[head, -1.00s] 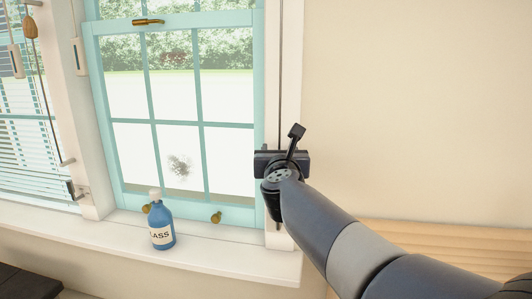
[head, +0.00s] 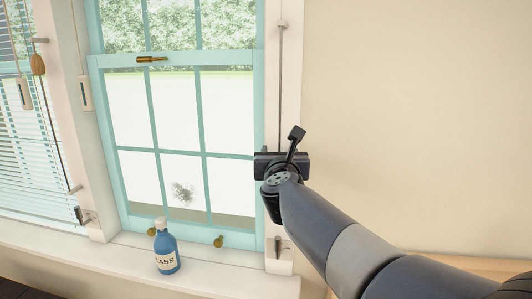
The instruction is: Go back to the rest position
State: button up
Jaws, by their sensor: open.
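My gripper (head: 283,158) is at the end of my arm, which reaches in from the lower right. It is in front of the right side of the window frame, seen from behind. It is open, and I see nothing held in it. The fingers are mostly hidden behind the wrist.
A teal sash window (head: 180,153) is left of my gripper, with a dark smudge (head: 182,192) on its lower glass. A blue bottle (head: 166,248) stands on the white sill (head: 225,268). A blind (head: 30,140) hangs at far left. The wall (head: 420,110) at right is bare.

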jog(key=shift+r+p, duration=10.85)
jog(key=shift+p, duration=0.65)
